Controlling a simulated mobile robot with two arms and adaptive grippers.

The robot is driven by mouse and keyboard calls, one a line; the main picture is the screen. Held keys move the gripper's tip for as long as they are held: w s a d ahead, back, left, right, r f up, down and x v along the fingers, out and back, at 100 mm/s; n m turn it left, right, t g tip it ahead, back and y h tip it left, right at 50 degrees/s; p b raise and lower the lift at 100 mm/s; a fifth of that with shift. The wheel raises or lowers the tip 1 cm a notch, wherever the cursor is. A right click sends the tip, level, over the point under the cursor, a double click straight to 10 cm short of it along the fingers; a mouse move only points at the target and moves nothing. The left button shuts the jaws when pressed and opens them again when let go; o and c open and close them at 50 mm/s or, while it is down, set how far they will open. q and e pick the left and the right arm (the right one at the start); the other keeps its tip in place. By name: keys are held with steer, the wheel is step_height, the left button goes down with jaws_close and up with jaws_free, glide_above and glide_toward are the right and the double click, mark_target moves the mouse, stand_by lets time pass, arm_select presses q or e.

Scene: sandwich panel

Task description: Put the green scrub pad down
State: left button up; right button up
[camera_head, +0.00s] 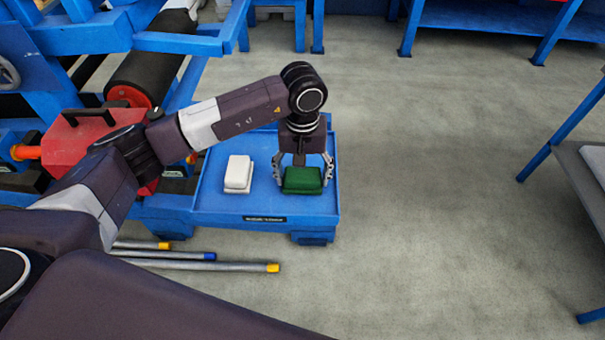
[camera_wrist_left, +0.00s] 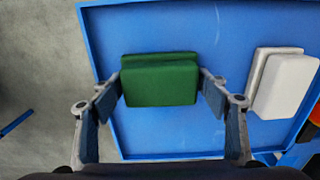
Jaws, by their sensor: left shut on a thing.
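The green scrub pad (camera_head: 302,180) is between the fingers of my left gripper (camera_head: 303,172), over the right part of a blue tray (camera_head: 240,213). In the left wrist view the green scrub pad (camera_wrist_left: 160,82) sits between both fingers of the left gripper (camera_wrist_left: 162,90), which is shut on it. The blue tray (camera_wrist_left: 175,142) lies under it. I cannot tell whether the pad touches the tray floor. A white pad (camera_head: 238,173) lies in the tray to the left of the green one. It also shows in the left wrist view (camera_wrist_left: 287,85). My right gripper is not in view.
A blue machine frame with a black roller (camera_head: 150,70) and a red block (camera_head: 85,140) stands left of the tray. Several metal rods (camera_head: 200,266) lie on the floor in front. A grey-topped table (camera_head: 590,180) is at the right edge. The middle floor is clear.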

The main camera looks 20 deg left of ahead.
mark_target(303, 174)
arm_select(q)
steer(key=shift+f+b, duration=0.2)
steer(key=shift+b, duration=0.1)
steer(key=o, duration=1)
steer(key=shift+r, duration=0.1)
steer(key=shift+r, duration=0.1)
steer(key=shift+r+p, duration=0.2)
steer(key=shift+p, duration=0.2)
step_height(303, 174, up, 12)
steer(key=b, duration=0.2)
steer(key=shift+f+b, duration=0.15)
steer(key=shift+b, duration=0.15)
steer(key=shift+s, duration=0.1)
